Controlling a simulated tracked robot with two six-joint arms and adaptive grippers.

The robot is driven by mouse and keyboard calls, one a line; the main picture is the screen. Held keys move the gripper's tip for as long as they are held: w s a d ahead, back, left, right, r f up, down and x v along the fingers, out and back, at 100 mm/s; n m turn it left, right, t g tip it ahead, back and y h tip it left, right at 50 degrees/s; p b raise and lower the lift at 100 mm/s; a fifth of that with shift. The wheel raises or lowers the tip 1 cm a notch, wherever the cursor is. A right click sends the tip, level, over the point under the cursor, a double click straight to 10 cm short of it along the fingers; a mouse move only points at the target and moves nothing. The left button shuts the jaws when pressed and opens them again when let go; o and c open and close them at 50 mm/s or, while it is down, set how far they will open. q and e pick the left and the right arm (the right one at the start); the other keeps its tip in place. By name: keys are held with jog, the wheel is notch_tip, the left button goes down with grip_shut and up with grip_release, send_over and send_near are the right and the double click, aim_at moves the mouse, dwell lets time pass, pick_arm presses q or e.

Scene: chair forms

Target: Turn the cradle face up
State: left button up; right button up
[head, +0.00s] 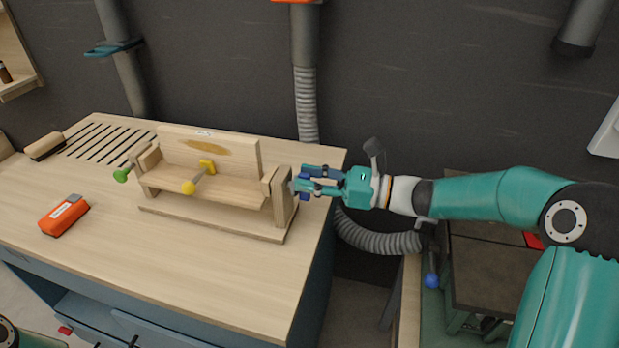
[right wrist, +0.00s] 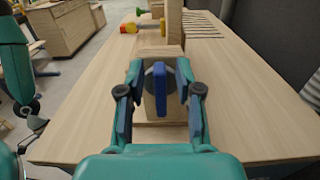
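The wooden cradle (head: 215,196) stands on the workbench, with a flat base board, a shelf, an upright back board and end posts. A green knob (head: 121,175) is at its left end, and a yellow knob (head: 188,187) is at its front. My right gripper (head: 300,184) is at the right end post (head: 282,195). In the right wrist view its two fingers (right wrist: 160,82) stand apart on either side of a blue handle (right wrist: 160,78) on that post. Gaps show between fingers and handle. I cannot make out my left gripper.
An orange case (head: 63,215) lies at the left on the workbench (head: 170,280). A brush (head: 45,146) lies by the slots (head: 105,140) at the back left. The bench front is clear. A grey hose (head: 375,238) hangs behind the bench's right edge.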

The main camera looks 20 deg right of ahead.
grip_shut()
dwell(0.3)
